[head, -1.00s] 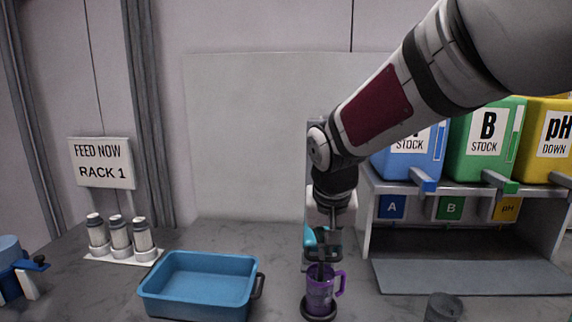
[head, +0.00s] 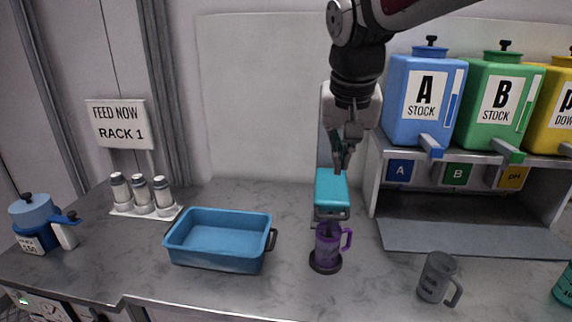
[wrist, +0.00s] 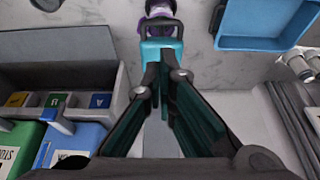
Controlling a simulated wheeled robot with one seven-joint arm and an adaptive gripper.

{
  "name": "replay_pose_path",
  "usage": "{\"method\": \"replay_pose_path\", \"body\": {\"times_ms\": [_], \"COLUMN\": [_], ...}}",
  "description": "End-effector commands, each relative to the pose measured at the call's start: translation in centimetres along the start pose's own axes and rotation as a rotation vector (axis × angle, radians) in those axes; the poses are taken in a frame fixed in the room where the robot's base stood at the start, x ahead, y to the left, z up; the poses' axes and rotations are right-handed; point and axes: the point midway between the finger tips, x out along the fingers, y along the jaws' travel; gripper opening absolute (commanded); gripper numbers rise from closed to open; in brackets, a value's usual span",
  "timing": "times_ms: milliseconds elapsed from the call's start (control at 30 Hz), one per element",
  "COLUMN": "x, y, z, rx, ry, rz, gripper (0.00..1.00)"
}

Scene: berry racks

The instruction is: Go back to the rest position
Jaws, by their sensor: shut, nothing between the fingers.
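My gripper (head: 345,160) is shut and empty in the head view, raised above the counter in front of the back panel. It hangs above and in front of a teal-topped device (head: 331,188). In the wrist view my gripper (wrist: 164,72) shows its two dark green fingers pointing toward the teal device (wrist: 160,48). A purple cup (head: 329,243) stands upright on a round dark base in front of the teal device, below and apart from my gripper. The purple cup also shows at the top of the wrist view (wrist: 160,8).
A blue tub (head: 220,262) stands left of the cup. A grey mug (head: 437,277) stands to the right. Stock tanks A (head: 424,98) and B (head: 498,103) sit on the right rack. The front counter is mostly clear.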

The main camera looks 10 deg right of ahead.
Motion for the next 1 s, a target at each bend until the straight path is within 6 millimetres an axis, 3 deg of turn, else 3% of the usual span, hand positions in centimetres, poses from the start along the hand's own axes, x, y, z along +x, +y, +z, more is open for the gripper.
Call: {"method": "replay_pose_path", "body": {"times_ms": [400, 533, 667, 767, 1000], "x": [-0.4, -0.9, -2.0, -2.5, -1.7], "y": [0.0, 0.6, 2.3, 3.8, 6.4], "z": [0.1, 1.4, 5.3, 9.5, 18.4], "rx": [-0.001, -0.018, -0.068, -0.124, -0.24], "ry": [0.0, 0.002, 0.004, 0.006, 0.012], "rz": [0.0, -0.006, -0.02, -0.037, -0.082], "gripper": [0.0, 0.0, 0.0, 0.0, 0.0]}}
